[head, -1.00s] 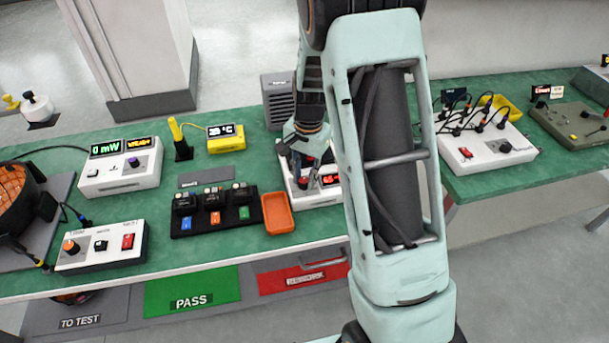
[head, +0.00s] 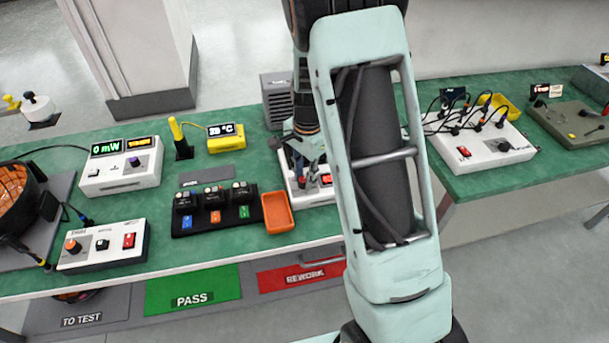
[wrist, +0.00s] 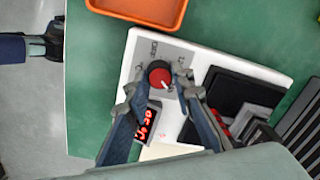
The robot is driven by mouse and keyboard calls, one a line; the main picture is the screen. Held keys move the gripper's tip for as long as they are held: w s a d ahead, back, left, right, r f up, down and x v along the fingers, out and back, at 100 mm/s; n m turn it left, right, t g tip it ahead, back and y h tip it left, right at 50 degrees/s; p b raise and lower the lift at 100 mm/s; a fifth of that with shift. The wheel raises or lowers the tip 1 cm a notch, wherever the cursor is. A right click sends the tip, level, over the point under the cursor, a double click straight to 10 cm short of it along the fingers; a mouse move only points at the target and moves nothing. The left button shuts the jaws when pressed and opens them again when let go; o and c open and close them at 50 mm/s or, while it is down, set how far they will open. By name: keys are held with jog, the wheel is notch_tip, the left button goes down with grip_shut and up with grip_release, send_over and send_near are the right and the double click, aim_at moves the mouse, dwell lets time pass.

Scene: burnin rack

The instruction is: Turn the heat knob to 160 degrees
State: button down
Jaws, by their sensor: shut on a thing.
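The heat knob (wrist: 158,74) is round and red with a white pointer mark, on the white heater unit (wrist: 133,62) in the wrist view. My gripper (wrist: 160,78) has a finger on each side of the knob and is shut on it. A small display (wrist: 147,122) with red digits sits beside the knob, partly covered by a finger; I cannot read it surely. In the head view, my gripper (head: 308,170) is low over the white heater unit (head: 318,199), and my arm hides part of the unit.
An orange tray (head: 278,213) stands just left of the heater unit. A black block fixture (head: 183,228) with several modules is farther left. A grey vented box (head: 277,90) stands behind. Dark square plates (wrist: 245,95) are on the unit near my right finger.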

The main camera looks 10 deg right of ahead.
jog(key=c, duration=1.7)
grip_release()
jog(key=shift+o, duration=0.2)
jog(key=shift+r, duration=0.15)
notch_tip(320, 180, up, 12)
jog(key=shift+s+d, duration=0.15)
jog(key=shift+s, duration=0.1)
